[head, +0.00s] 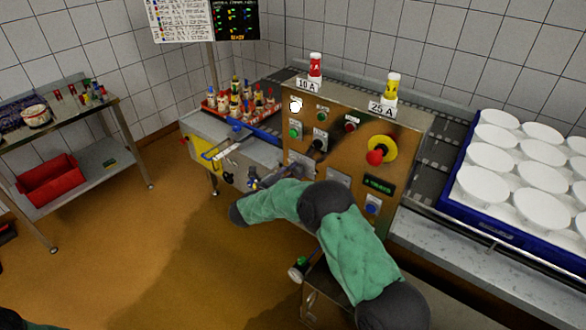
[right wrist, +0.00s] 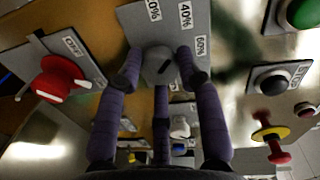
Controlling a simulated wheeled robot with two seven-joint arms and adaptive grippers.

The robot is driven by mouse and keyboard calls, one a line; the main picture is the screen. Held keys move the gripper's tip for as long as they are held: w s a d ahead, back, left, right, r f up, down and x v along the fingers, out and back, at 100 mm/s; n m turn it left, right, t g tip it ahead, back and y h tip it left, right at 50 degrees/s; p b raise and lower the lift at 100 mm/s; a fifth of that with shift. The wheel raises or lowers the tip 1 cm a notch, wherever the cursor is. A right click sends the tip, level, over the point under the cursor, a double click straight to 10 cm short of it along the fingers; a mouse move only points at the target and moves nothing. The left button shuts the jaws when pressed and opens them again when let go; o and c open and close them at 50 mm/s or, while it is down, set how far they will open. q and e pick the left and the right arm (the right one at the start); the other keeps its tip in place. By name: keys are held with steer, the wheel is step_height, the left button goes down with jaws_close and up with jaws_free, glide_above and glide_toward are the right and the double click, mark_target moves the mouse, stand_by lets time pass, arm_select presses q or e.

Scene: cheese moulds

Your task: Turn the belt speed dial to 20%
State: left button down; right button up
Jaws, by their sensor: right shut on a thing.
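The belt speed dial is a grey knob (right wrist: 158,66) on a grey plate (right wrist: 133,20) with percent labels, seen turned in the right wrist view. The 40% label (right wrist: 185,15) and 60% label (right wrist: 201,46) are readable; another at the top edge is partly cut off. My right gripper (right wrist: 158,75) has its purple fingers closed around the knob. Which mark the knob points at is not clear. In the head view my right gripper (head: 256,183) is at the lower left of the brown control panel (head: 345,125), hiding the dial. My left gripper is out of view.
A red switch (right wrist: 61,80) on an OFF-marked plate sits beside the dial. A blue crate of white moulds (head: 480,230) stands at right, a side table (head: 100,158) at left.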

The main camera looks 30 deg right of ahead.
steer(key=n+p, duration=0.4)
steer(key=n, duration=0.1)
steer(key=shift+w+r, duration=0.1)
steer(key=shift+n+h+p, duration=0.3)
steer(key=shift+n+p, duration=0.5)
steer(key=shift+n, duration=0.6)
steer(key=shift+a+f+n+g, duration=0.1)
steer(key=shift+f+n+g, duration=0.2)
steer(key=shift+g, duration=0.1)
steer(key=o, duration=1.1)
steer(key=shift+o, duration=0.2)
steer(key=shift+r, duration=0.1)
steer(key=v, duration=1.2)
